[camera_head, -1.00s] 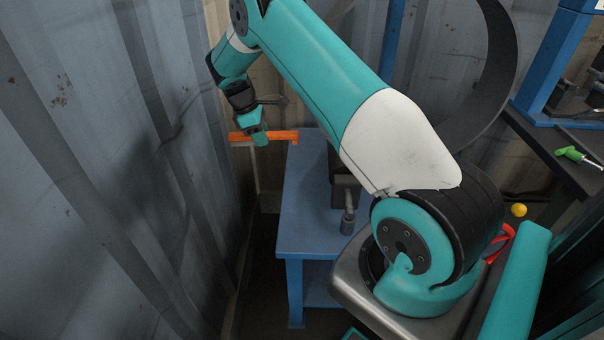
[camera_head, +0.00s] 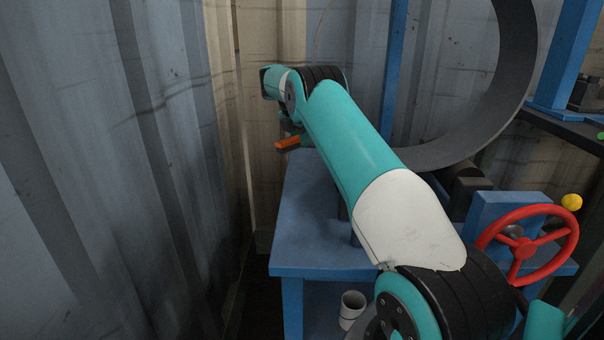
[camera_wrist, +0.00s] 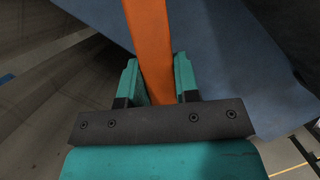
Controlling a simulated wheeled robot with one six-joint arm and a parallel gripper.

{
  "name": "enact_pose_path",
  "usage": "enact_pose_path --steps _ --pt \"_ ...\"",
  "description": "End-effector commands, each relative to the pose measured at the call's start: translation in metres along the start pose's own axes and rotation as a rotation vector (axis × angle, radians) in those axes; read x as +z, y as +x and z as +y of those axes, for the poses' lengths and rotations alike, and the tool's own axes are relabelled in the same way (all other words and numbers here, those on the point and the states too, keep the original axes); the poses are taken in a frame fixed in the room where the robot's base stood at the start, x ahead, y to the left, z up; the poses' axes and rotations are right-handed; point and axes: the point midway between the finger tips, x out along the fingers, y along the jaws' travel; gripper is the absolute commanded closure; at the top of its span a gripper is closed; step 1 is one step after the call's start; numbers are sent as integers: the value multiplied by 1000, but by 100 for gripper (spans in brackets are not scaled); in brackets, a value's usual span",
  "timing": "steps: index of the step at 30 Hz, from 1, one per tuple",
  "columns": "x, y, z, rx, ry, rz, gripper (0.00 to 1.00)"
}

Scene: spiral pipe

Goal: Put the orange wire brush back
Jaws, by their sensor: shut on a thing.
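The orange wire brush (camera_head: 287,142) shows as a short orange piece below the end of my arm in the head view. In the wrist view its orange handle (camera_wrist: 150,40) runs up out of the top of the picture from between my jaws. My gripper (camera_wrist: 157,82) is shut on the handle, with a teal finger on each side. In the head view my gripper is mostly hidden behind my own arm. The brush is held near the far left corner of the blue table (camera_head: 315,235), by the container wall. Its bristles cannot be made out.
A corrugated wall (camera_head: 150,150) stands close on the left. A large dark pipe ring (camera_head: 515,80) rises at the right of the table. A red handwheel (camera_head: 525,245) is at the lower right. A white cup (camera_head: 352,305) sits below the tabletop.

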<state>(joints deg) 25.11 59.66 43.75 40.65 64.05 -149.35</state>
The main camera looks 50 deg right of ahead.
Motion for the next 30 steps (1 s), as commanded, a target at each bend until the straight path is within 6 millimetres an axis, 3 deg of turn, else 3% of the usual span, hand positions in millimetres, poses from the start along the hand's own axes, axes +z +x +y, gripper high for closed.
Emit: enact_pose_path --steps 1,4,11,17,29,30 --pt "-5 16 0 -1 0 0 100" --pt "-12 35 0 -2 -1 1 100" --pt "-17 53 0 0 1 -1 100" --pt "-26 80 -1 -1 -1 0 100" --pt "-27 82 -1 -2 0 0 100" --pt "-27 83 -1 -2 1 0 66"
